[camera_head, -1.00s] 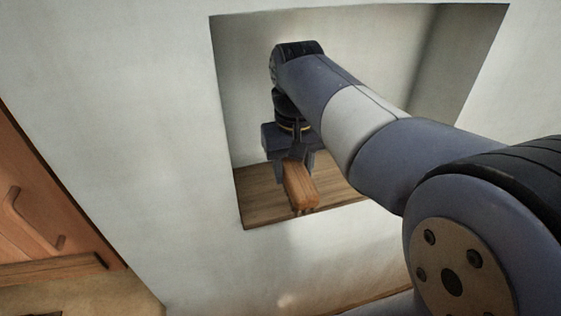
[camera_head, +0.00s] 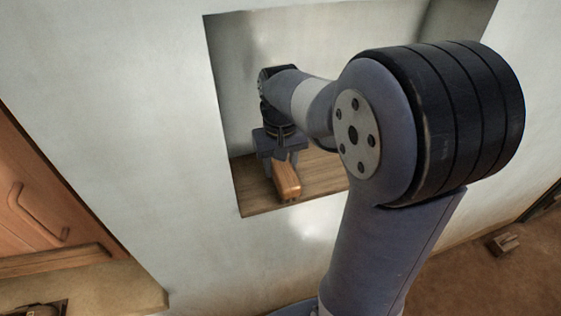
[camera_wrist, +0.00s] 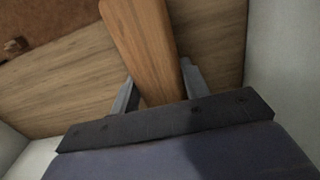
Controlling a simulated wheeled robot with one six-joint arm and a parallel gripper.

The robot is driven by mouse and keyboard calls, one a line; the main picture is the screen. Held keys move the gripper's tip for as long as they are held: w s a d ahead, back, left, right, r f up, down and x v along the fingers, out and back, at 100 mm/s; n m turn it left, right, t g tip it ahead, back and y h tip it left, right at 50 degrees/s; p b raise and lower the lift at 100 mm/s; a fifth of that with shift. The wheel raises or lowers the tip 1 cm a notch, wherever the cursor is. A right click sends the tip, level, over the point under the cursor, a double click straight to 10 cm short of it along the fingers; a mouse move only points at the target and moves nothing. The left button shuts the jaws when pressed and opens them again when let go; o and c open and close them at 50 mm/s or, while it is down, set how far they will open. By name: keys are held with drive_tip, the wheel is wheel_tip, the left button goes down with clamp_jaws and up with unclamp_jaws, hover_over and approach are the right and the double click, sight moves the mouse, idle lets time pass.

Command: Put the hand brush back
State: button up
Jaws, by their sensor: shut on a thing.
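The hand brush (camera_head: 287,181) has an orange-brown wooden body and sits at the wooden shelf of a wall niche (camera_head: 322,168). My gripper (camera_head: 284,160) is shut on it, pointing down inside the niche. In the wrist view, the brush's wooden body (camera_wrist: 146,45) runs up between the two fingers (camera_wrist: 158,90) of my gripper. The bristles are mostly hidden under the body. Whether the brush touches the shelf I cannot tell.
The niche's left edge and pale walls stand close around my gripper. A wooden door or panel with a handle (camera_head: 35,215) is at the left. A small wooden block (camera_head: 503,243) lies on the brown floor at the lower right.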

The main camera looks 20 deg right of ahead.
drive_tip(key=shift+f, duration=0.1)
drive_tip(key=shift+f, duration=0.15)
drive_tip(key=o, duration=1)
wheel_tip(320, 180, up, 8)
drive_tip(key=shift+r+b, duration=0.1)
drive_tip(key=shift+b, duration=0.2)
drive_tip(key=shift+f, duration=0.25)
